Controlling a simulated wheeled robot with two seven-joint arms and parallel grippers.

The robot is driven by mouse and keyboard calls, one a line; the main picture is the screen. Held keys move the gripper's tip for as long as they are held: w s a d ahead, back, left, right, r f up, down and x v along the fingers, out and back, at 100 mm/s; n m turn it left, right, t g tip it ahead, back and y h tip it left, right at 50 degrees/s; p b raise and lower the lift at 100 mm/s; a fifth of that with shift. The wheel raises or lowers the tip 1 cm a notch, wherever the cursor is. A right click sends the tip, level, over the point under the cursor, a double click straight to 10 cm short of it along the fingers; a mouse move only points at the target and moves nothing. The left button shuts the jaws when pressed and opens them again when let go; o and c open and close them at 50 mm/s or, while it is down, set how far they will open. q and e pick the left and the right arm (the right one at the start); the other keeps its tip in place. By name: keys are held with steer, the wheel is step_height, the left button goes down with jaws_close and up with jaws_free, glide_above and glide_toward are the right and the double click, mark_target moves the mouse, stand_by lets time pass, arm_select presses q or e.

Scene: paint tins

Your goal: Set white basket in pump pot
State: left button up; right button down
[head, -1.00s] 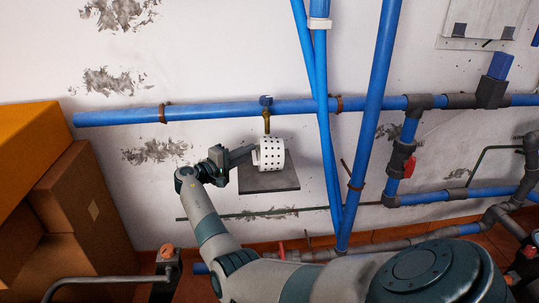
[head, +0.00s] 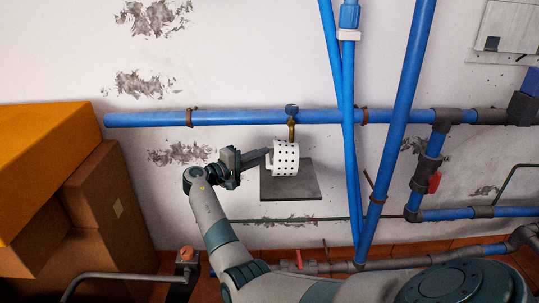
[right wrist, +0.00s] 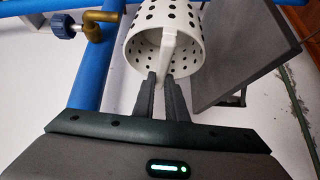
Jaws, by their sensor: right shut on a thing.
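The white basket (head: 285,157) is a perforated cylinder. In the head view it is in front of the wall, just under the brass tap and over the grey shelf. My right gripper (head: 267,155) is shut on it from the left. In the right wrist view my right gripper's fingertips (right wrist: 160,84) pinch a white strip at the near rim of the basket (right wrist: 191,45), and its open end faces the camera. I cannot tell whether the basket touches the shelf. I cannot make out a pump pot in these views. My left gripper is not in view.
A grey shelf (head: 288,183) juts from the wall under the brass tap (head: 291,132). Blue pipes (head: 230,118) run across and down the wall, some close right of the basket. Cardboard boxes (head: 95,215) stand at left. A grey bent pipe (head: 115,275) lies at lower left.

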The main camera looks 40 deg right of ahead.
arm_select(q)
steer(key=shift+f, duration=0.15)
arm_select(e)
steer(key=a, duration=1.4)
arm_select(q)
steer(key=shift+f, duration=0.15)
arm_select(e)
steer(key=shift+w, duration=0.1)
